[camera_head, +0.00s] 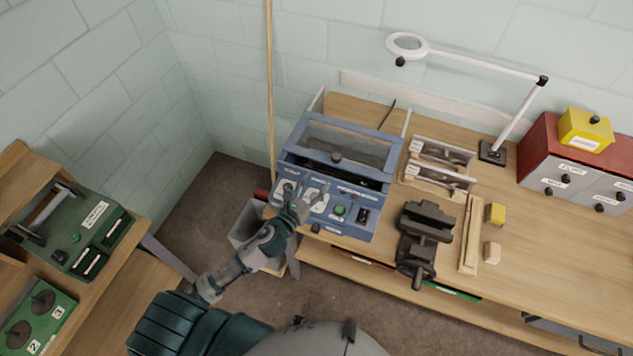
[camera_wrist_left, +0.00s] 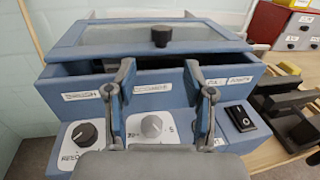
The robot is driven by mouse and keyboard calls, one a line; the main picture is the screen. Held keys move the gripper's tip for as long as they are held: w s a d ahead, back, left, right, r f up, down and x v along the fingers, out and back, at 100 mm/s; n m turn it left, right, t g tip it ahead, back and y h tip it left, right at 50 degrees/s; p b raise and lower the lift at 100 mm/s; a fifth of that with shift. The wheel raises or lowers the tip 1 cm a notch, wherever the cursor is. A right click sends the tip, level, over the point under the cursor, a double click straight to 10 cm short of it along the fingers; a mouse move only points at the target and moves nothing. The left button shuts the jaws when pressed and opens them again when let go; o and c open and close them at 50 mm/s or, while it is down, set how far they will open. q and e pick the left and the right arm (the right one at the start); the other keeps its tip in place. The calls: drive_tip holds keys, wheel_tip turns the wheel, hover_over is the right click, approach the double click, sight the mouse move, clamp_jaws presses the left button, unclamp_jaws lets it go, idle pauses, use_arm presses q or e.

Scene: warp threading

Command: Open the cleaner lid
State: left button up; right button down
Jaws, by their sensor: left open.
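The cleaner (camera_head: 291,165) is a blue box on the bench. Its lid (camera_head: 318,134) has a blue frame, a clear window and a black knob (camera_head: 336,157) at the front middle. In the left wrist view the lid (camera_wrist_left: 95,46) and knob (camera_wrist_left: 161,37) are just beyond the fingers. A dark gap shows under the lid's front edge. My left gripper (camera_head: 307,190) is open and empty over the control panel, in front of and below the knob. In the left wrist view its fingers (camera_wrist_left: 158,78) stand apart, either side of a label. My right gripper is not in view.
The panel has dials (camera_wrist_left: 84,134) and a black switch (camera_wrist_left: 240,118) close to the fingers. To the right stand a dark vise (camera_head: 425,235), wooden holders (camera_head: 440,165), a magnifier lamp (camera_head: 407,45) and a red cabinet (camera_head: 540,150). A grey bin (camera_head: 243,222) stands at the cleaner's left.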

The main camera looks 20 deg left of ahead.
use_arm(q)
drive_tip(key=n, duration=0.1)
drive_tip(key=r+n+y+p, duration=0.1)
drive_tip(key=n, duration=0.1)
drive_tip(key=r+n, duration=0.1)
drive_tip(key=shift+w+n+g+y+p, duration=0.3)
drive_tip(key=shift+n+p, duration=0.1)
drive_tip(key=c, duration=0.8)
drive_tip(key=n+p, duration=0.1)
drive_tip(key=n, duration=0.1)
drive_tip(key=r+n+g+y, duration=0.1)
drive_tip(key=n, duration=0.1)
drive_tip(key=shift+r+n+p, duration=0.2)
drive_tip(key=shift+n+p, duration=0.15)
drive_tip(key=shift+n, duration=0.05)
clamp_jaws()
drive_tip(key=s+d+n+g+y+p, duration=0.1)
drive_tip(key=s+d+n+g+p, duration=0.2)
drive_tip(key=n, duration=0.8)
drive_tip(key=shift+g, duration=0.5)
drive_tip(key=x, duration=0.9)
drive_tip(key=shift+w+d+r+p, duration=0.1)
drive_tip(key=shift+w+r+p, duration=0.15)
drive_tip(key=shift+w+p, duration=0.2)
drive_tip(key=shift+w+f, duration=0.25)
drive_tip(key=shift+w, duration=0.1)
drive_tip(key=shift+w+d, duration=0.1)
